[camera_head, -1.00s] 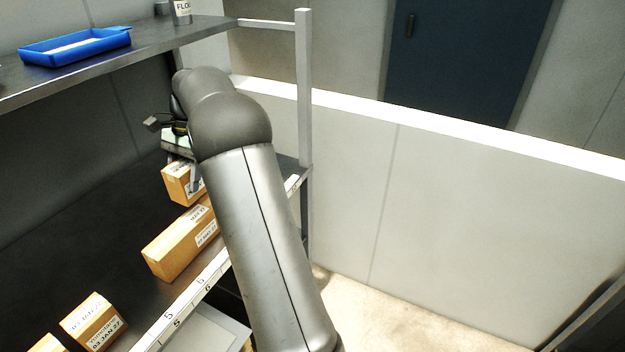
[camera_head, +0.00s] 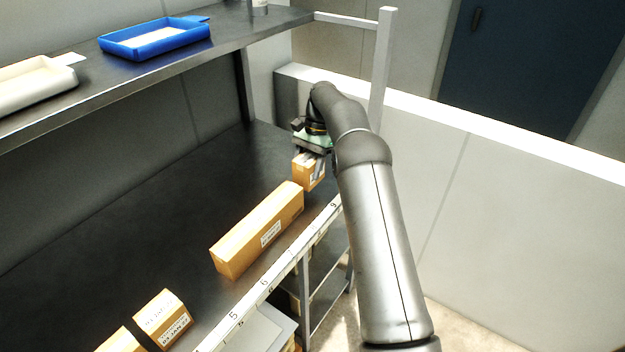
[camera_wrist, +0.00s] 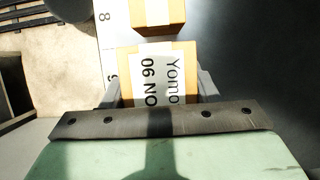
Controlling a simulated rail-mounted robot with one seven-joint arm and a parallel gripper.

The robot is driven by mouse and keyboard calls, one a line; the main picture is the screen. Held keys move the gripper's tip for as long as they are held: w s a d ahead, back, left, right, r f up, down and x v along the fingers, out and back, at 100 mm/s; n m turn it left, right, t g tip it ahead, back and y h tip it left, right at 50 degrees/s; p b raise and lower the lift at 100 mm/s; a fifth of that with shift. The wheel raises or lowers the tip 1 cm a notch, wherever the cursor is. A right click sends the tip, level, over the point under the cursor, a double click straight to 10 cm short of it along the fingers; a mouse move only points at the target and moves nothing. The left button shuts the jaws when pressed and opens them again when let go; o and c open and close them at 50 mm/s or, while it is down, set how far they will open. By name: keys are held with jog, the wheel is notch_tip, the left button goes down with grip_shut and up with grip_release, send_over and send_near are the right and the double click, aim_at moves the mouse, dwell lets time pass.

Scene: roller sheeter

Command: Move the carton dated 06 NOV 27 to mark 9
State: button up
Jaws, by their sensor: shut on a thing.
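My gripper (camera_head: 312,158) is shut on a small tan carton (camera_head: 305,176) at the far end of the dark shelf. In the wrist view my gripper (camera_wrist: 160,92) has a finger on each side of the carton (camera_wrist: 186,62). Its white label reads "Yomo" and "06 NO"; the rest is hidden by the gripper. The number 9 mark (camera_wrist: 113,79) on the shelf's front strip is beside the carton there. Mark 9 also shows in the head view (camera_head: 334,205). I cannot tell whether the carton touches the shelf.
A long tan carton (camera_head: 258,230) lies just nearer than the held one; its end (camera_wrist: 158,14) is close, near mark 8. A blue tray (camera_head: 154,42) is on the upper shelf. A post (camera_head: 380,75) stands at the far end.

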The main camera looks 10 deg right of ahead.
jog(key=shift+f+p, duration=0.5)
jog(key=shift+f, duration=2.05)
jog(key=shift+f, duration=0.2)
jog(key=o, duration=1.1)
jog(key=shift+c, duration=0.2)
jog(key=shift+r, duration=0.1)
